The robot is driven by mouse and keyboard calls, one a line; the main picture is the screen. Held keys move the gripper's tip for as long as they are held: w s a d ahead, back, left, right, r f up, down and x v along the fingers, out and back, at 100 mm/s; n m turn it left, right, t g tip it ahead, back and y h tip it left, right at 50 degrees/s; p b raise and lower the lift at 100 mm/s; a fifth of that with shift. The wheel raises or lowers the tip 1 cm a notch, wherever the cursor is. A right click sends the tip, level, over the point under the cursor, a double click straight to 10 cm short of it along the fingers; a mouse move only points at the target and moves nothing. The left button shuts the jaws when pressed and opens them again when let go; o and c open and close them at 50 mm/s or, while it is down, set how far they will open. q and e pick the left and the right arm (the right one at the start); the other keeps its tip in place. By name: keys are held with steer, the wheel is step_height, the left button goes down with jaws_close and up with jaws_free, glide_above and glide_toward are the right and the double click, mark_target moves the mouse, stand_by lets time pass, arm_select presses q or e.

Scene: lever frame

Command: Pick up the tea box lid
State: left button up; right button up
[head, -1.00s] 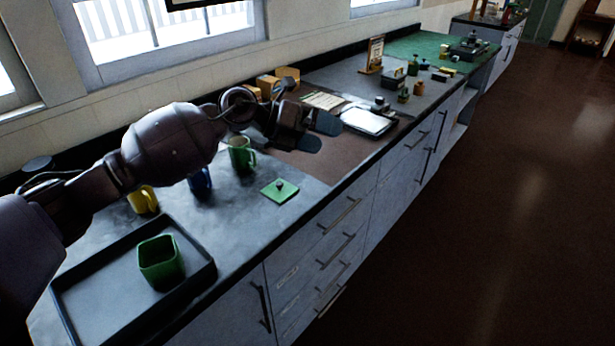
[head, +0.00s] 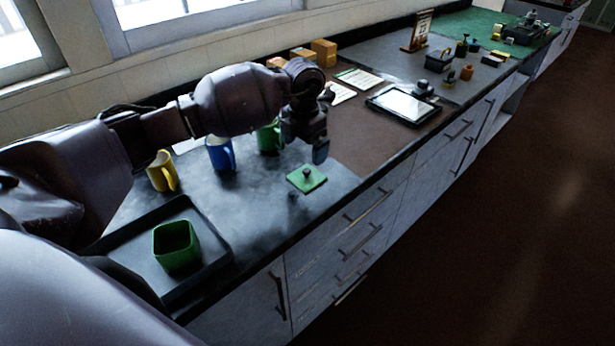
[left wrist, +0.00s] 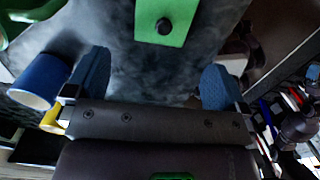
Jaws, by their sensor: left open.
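The tea box lid is a flat green square (head: 307,179) with a dark knob, lying on the grey counter. In the left wrist view the lid (left wrist: 165,20) shows at the top, beyond the fingertips and between their lines. My left gripper (head: 318,150) is above the counter close to the lid, pointing down. Its two blue-grey fingers are apart and empty in the left wrist view (left wrist: 155,75). The open green box (head: 176,246) stands in a dark tray (head: 215,262) at the lower left.
A yellow mug (head: 161,171), a blue mug (head: 219,154) and a green mug (head: 267,138) stand in a row behind the lid. A tablet (head: 403,106) lies further right. The counter's front edge runs close to the lid.

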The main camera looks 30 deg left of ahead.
mark_target(307, 170)
arm_select(q)
step_height(307, 170, down, 3)
steer(key=shift+r, duration=0.2)
steer(key=shift+d+f, duration=0.1)
steer(key=shift+f, duration=0.65)
steer(key=f, duration=0.4)
steer(key=shift+w+d+f, duration=0.15)
steer(key=shift+w+f, duration=0.05)
steer(key=shift+f, duration=0.05)
steer(key=shift+c, duration=1)
steer(key=c, duration=0.6)
arm_select(e)
steer(key=shift+r, duration=0.2)
arm_select(q)
steer(key=shift+r, duration=0.1)
arm_select(e)
steer(key=shift+w, duration=0.15)
